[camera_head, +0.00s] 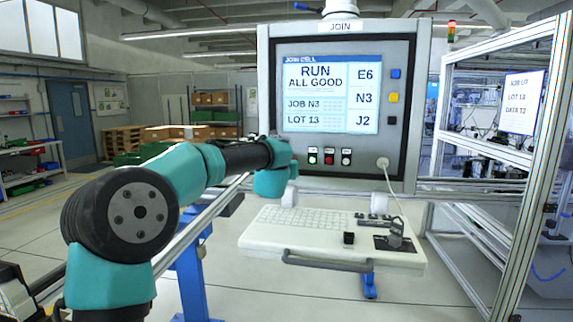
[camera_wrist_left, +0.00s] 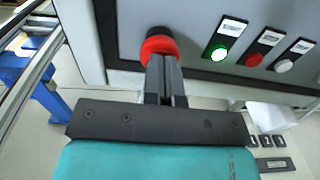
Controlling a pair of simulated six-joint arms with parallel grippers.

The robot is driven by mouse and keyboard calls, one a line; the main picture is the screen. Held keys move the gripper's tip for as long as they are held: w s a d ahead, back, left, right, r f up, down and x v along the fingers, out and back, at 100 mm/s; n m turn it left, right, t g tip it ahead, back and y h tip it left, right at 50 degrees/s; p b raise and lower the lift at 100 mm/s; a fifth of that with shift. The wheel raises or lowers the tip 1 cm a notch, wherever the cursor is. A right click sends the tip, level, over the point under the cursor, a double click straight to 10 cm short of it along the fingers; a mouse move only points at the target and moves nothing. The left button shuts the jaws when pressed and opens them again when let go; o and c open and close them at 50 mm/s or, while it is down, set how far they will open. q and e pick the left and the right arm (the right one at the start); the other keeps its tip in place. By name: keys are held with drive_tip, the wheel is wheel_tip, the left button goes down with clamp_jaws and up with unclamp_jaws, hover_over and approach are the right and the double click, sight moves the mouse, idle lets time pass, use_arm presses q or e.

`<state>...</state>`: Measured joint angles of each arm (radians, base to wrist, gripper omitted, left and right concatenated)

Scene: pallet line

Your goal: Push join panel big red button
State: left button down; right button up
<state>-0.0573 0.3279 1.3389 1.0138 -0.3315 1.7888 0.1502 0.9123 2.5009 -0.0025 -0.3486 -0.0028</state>
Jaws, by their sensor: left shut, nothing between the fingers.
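The JOIN panel (camera_head: 397,155) hangs upright in the middle of the head view. Its big red button (camera_wrist_left: 160,44) shows near the top of the left wrist view, on the panel's lower left. In the head view my left arm hides this button. My left gripper (camera_wrist_left: 166,62) is shut and empty. Its fingertips overlap the lower part of the big red button in the left wrist view. They are at or just in front of it; I cannot tell whether they touch. My right gripper is in neither view.
A lit green button (camera_wrist_left: 219,53), a small red button (camera_wrist_left: 254,59) and a white button (camera_wrist_left: 284,65) sit in a row right of the big button. The screen (camera_head: 329,95) reads RUN ALL GOOD. A keyboard shelf (camera_head: 270,240) juts out below the panel.

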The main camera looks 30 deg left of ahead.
use_arm(q)
drive_tip(key=shift+x, duration=1)
drive_tip(key=shift+d, duration=0.1)
drive_tip(key=shift+s+d, duration=0.25)
drive_tip(key=shift+s, duration=0.05)
drive_tip(key=a+v, duration=0.1)
drive_tip(key=v, duration=1.2)
drive_tip(key=shift+s, duration=0.3)
